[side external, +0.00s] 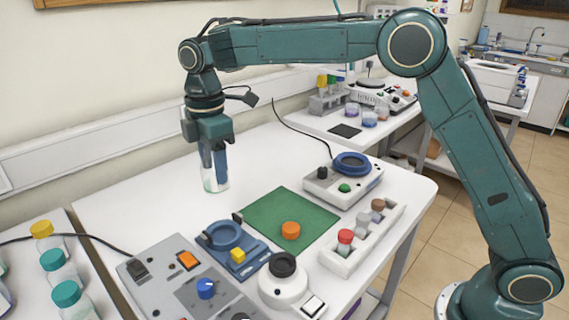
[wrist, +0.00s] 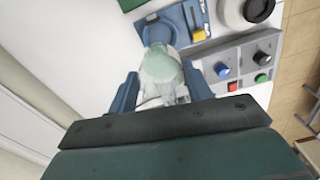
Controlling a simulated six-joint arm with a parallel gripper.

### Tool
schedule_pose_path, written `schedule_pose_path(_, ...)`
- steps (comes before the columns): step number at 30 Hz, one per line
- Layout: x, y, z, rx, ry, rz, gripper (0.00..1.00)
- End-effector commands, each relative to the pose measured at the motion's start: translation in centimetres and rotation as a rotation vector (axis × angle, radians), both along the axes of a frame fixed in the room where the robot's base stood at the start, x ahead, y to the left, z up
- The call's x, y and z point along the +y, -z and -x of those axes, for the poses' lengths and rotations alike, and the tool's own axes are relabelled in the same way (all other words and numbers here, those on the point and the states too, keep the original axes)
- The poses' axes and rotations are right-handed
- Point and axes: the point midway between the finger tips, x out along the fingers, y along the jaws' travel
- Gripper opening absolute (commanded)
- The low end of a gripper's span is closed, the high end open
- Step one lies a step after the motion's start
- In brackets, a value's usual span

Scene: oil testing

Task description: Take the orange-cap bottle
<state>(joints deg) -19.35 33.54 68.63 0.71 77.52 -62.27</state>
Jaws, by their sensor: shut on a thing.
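My gripper (side external: 214,165) points down over the left back part of the white table, with its jaws shut on a clear bottle (side external: 216,183). In the wrist view the bottle (wrist: 160,72) sits between the two fingers and looks pale and see-through. No cap shows on it, though the fingers hide part of it. I cannot tell whether its base touches the table. An orange cap (side external: 291,230) lies apart from it on the green mat (side external: 262,211).
A blue-topped device (side external: 352,163) and a rack (side external: 343,262) of small capped vials stand right of the mat. A blue fixture (side external: 226,236) and a control panel (side external: 168,264) stand in front. Several capped bottles (side external: 66,293) stand at left. Table around the gripper is clear.

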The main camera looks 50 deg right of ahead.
Motion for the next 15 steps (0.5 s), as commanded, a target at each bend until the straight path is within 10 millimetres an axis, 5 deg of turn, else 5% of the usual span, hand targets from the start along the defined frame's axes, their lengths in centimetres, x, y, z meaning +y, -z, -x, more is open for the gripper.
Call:
schedule_pose_path(6,0.0,-4.0,0.0,-0.003,-0.001,-0.001,0.23)
schedule_pose_path(15,0.0,-6.1,0.0,-0.001,-0.001,-0.001,0.23)
